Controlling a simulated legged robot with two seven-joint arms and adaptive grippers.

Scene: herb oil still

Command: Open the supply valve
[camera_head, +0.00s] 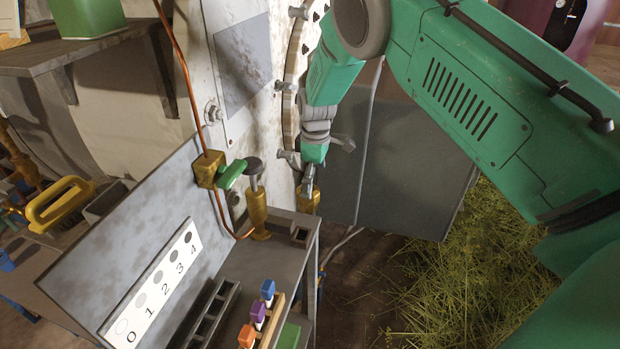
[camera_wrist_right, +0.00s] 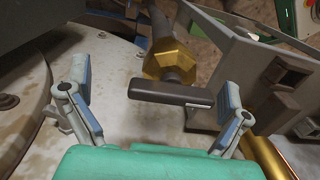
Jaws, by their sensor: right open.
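A brass valve body (camera_wrist_right: 170,62) with a dark grey bar lever (camera_wrist_right: 165,92) shows in the right wrist view, on a dark pipe. My right gripper (camera_head: 309,186) is open; its fingers (camera_wrist_right: 155,112) stand either side of the lever in the picture. The lever's right end is close to the right finger; I cannot tell whether they touch. In the head view, brass (camera_head: 310,201) shows just below the gripper, which hides most of that fitting. Nothing shows as gripped. No label tells which fitting is the supply valve. My left gripper is out of view.
Left of the gripper stand a brass fitting with a green handle (camera_head: 232,174) and a brass post with a dark knob (camera_head: 257,211). A panel numbered 0 to 4 (camera_head: 158,282) and small coloured vials (camera_head: 258,312) are nearer. Dry herbs (camera_head: 470,260) lie at right.

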